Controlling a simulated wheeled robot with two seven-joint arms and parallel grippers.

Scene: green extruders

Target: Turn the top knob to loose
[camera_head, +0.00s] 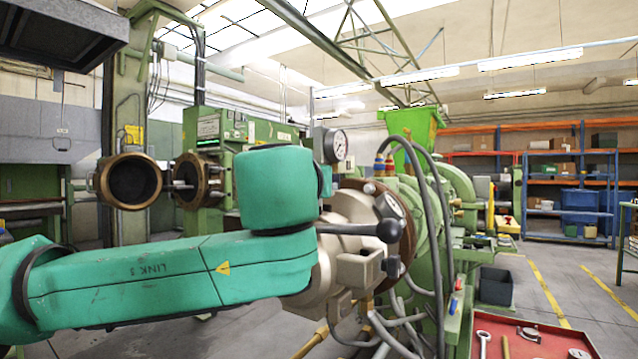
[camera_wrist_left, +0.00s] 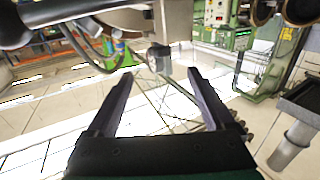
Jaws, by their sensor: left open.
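The green extruder (camera_head: 425,190) carries a metal head (camera_head: 345,225) with a lever (camera_head: 355,229) ending in a black ball. A small round knob (camera_head: 370,188) sits at the top of this head, and a dark knob (camera_head: 393,266) is lower down. I cannot tell which is the task's top knob. In the left wrist view, my left gripper (camera_wrist_left: 160,73) is open, its two dark fingers spread and empty. A small grey block (camera_wrist_left: 160,60) shows between and beyond the fingertips; contact is not clear. A black rounded end (camera_wrist_left: 14,25) is at upper left. In the head view my teal arm hides the gripper.
A pressure gauge (camera_head: 335,146) stands above the head. Grey hoses (camera_head: 440,215) loop on the right side. A red tray (camera_head: 535,340) with tools is at lower right. A dark bin (camera_head: 496,286) stands on the floor. Ringed machine openings (camera_head: 130,181) are at left.

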